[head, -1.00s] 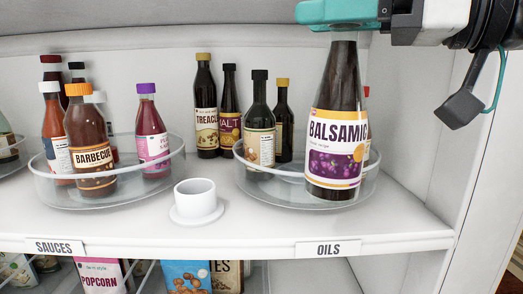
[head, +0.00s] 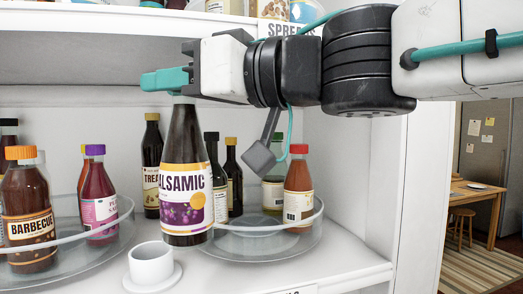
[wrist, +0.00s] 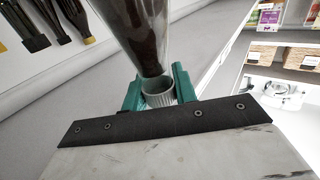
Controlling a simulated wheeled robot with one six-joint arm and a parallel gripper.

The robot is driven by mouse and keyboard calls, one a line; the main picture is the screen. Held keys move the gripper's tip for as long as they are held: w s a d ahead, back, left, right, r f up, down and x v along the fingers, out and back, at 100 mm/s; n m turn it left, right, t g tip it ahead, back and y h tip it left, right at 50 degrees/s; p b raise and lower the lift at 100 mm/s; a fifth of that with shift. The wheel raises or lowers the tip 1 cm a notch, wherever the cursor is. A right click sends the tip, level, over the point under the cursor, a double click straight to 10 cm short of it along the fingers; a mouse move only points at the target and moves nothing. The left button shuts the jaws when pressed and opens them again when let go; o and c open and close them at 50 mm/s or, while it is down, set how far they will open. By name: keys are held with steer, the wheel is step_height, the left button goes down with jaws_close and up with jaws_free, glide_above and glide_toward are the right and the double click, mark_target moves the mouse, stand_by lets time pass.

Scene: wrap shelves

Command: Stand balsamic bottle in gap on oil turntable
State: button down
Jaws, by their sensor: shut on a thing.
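The balsamic bottle (head: 184,180), dark with a white and purple label, hangs roughly upright from my gripper (head: 165,80). The teal fingers are shut on its top end. In the wrist view, the bottle (wrist: 143,35) extends away from my gripper (wrist: 157,92), with a pale ribbed cap between the fingers. The oil turntable (head: 270,250) is a clear round tray. An orange-red bottle (head: 298,190) and a green bottle (head: 272,192) stand at its right and back. Its front and middle look bare. The balsamic bottle overlaps its left edge in the picture; its height above the shelf is unclear.
A white cup-like piece (head: 151,265) stands on the shelf just left of the balsamic bottle. The sauce turntable (head: 110,232) with several bottles is further left. Dark bottles (head: 212,160) stand behind. The shelf above (head: 110,15) and the right side wall (head: 375,190) bound the space.

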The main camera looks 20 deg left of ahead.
steer(key=w+d, duration=0.4)
steer(key=w, duration=1)
step_height(320, 180, down, 7)
steer(key=shift+w+d, duration=0.2)
steer(key=shift+w, duration=0.05)
steer(key=shift+f, duration=0.15)
steer(key=c, duration=1.1)
jaws_free()
steer(key=s+d, duration=0.1)
steer(key=d, duration=1.1)
steer(key=shift+s, duration=0.15)
